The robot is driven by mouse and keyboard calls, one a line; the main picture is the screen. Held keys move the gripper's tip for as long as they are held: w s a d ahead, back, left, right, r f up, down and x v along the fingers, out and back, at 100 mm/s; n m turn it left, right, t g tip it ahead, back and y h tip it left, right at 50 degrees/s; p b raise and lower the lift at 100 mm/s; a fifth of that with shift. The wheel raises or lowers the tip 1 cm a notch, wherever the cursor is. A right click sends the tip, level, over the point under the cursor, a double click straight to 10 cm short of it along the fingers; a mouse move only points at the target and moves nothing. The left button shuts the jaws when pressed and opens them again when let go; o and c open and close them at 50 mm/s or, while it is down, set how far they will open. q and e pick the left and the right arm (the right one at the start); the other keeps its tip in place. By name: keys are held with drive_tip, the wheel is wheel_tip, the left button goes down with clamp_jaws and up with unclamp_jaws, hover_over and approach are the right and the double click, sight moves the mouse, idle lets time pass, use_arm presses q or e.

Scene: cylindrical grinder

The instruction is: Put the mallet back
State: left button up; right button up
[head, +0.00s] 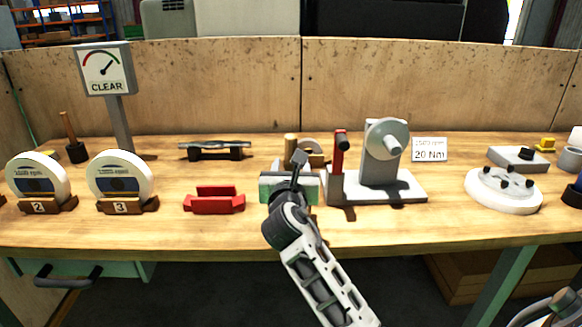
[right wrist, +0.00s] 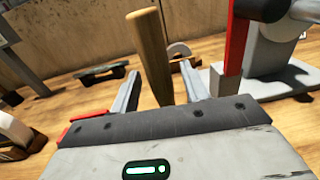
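My right gripper (head: 291,170) reaches over the bench beside the grinder. In the right wrist view its two fingers (right wrist: 160,88) are apart, with an upright wooden handle (right wrist: 150,50) between or just beyond them. I see gaps on both sides of the handle. The handle's top also shows in the head view (head: 290,145); its lower end is hidden, so I cannot tell whether a mallet head is on it. At the far left, a thin wooden handle (head: 68,125) leans up from a small black block (head: 77,153), mallet-like in shape.
The grinder (head: 383,165) with its red lever (head: 338,155) stands close right of my gripper. A red cradle (head: 214,200), dark stand with a bar (head: 214,150) and numbered wheels (head: 121,175) are to the left. A round white plate (head: 503,190) lies right. Clear wood shows between them.

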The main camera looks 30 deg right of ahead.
drive_tip(key=shift+s+a+r, duration=0.1)
drive_tip(key=shift+r, duration=0.05)
drive_tip(key=v, duration=1.2)
drive_tip(key=s+a+f+m+g+y, duration=0.1)
drive_tip(key=s+a+f+m+y, duration=0.1)
drive_tip(key=a+f+m+y, duration=0.45)
drive_tip(key=s+a+f+m+g+y, duration=0.1)
drive_tip(key=s+f+m+y, duration=0.2)
drive_tip(key=f, duration=0.7)
drive_tip(key=s+a+f+m+g+y, duration=0.1)
drive_tip(key=s+a+f+m+y, duration=0.1)
drive_tip(key=m, duration=0.6)
drive_tip(key=s+a+f+m+g+y, duration=0.1)
drive_tip(key=s+a+f+m+y, duration=0.1)
drive_tip(key=s+f+m, duration=0.5)
drive_tip(key=shift+s+a+f+m, duration=0.25)
drive_tip(key=shift+s+a+m, duration=0.6)
drive_tip(key=shift+s+m, duration=0.15)
